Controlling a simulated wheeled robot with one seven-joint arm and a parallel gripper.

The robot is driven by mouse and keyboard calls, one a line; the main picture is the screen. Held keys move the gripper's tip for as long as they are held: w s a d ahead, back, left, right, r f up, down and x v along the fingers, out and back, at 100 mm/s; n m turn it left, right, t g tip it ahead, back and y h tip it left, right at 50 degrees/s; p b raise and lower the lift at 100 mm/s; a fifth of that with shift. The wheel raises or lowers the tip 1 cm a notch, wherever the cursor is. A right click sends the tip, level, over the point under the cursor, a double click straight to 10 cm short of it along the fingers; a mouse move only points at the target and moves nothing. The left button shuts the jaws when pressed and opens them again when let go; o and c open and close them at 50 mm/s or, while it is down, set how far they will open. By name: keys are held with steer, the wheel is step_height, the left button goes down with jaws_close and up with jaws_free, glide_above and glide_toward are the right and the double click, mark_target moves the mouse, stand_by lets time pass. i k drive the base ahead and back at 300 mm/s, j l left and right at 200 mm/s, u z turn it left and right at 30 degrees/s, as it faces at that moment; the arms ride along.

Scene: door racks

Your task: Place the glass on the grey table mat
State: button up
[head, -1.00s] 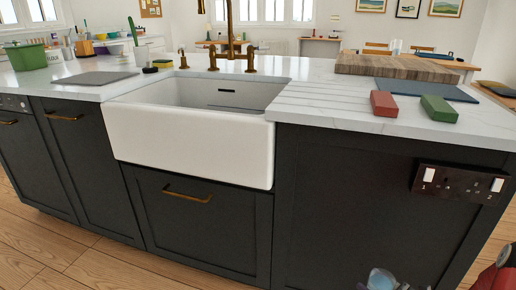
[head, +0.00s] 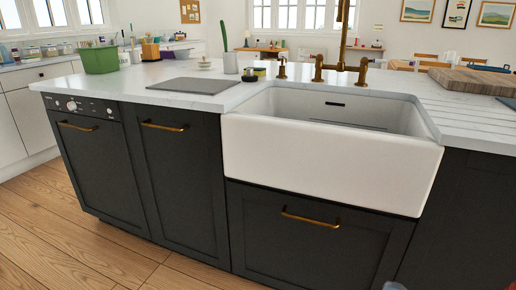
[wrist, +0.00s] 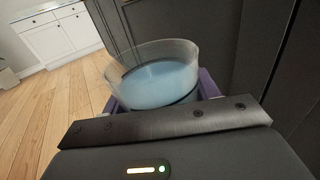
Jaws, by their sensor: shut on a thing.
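The glass (wrist: 152,85) is a clear, round tumbler, light blue inside, in the wrist view. My gripper (wrist: 160,98) is shut on it, with purple finger parts on either side. The glass looks roughly upright, in front of the dark cabinet fronts and above the wooden floor. In the head view, only a pale sliver at the bottom edge, seemingly the glass, shows. The grey mat (head: 193,85) lies flat and bare on the white counter, left of the sink.
The white sink (head: 330,160) with brass taps (head: 340,67) is right of the mat. A green tub (head: 99,59), a light cup (head: 230,62) and a sponge holder (head: 253,74) stand around the mat. Brass handles (head: 312,217) jut from the dark cabinets. Wooden floor is clear at left.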

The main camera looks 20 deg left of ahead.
mark_target(209, 85)
steer(key=j, duration=1.05)
steer(key=k+j, duration=0.1)
steer(key=j, duration=0.9)
